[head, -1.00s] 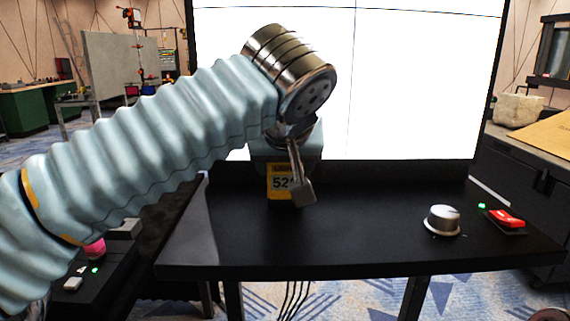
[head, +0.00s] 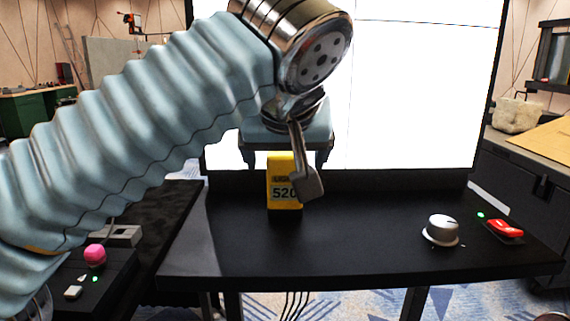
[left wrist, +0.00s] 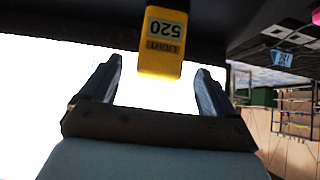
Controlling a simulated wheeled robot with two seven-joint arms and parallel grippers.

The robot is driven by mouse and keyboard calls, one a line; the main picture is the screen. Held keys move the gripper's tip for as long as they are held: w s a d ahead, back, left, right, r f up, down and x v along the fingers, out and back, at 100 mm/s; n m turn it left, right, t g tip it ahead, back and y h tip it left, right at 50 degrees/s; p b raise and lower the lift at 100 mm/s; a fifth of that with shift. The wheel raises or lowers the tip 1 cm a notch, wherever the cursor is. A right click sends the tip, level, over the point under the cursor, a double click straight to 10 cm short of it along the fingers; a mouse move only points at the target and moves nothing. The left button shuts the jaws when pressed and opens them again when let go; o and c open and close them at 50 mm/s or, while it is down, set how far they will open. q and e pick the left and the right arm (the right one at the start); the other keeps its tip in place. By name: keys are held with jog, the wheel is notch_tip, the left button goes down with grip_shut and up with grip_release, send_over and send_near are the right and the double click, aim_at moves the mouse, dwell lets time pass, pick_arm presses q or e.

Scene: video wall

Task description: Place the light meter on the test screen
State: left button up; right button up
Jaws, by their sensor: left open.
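The yellow light meter (head: 283,170), with a display reading 520, stands upright on the black desk in front of the bright white test screen (head: 420,90). My left gripper (head: 286,163) is open above and behind it, with its two fingers pointing down. In the left wrist view, the light meter (left wrist: 163,42) appears upside down, beyond the gap between the open fingers (left wrist: 160,85) and apart from them. The test screen (left wrist: 50,75) fills much of that view. Part of the meter's front is hidden by a metal piece hanging from my left wrist. My right gripper is not in view.
On the black desk (head: 350,245), a silver knob (head: 441,230) and a red switch (head: 504,230) sit at the right. A pink knob (head: 95,255) is on a lower black panel at the left. The middle of the desk is clear.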

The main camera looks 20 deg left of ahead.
pick_arm(q)
jog(key=v, duration=0.5)
jog(key=shift+s+d+r+p, duration=0.1)
jog(key=shift+s+p, duration=0.05)
jog(key=shift+p, duration=0.15)
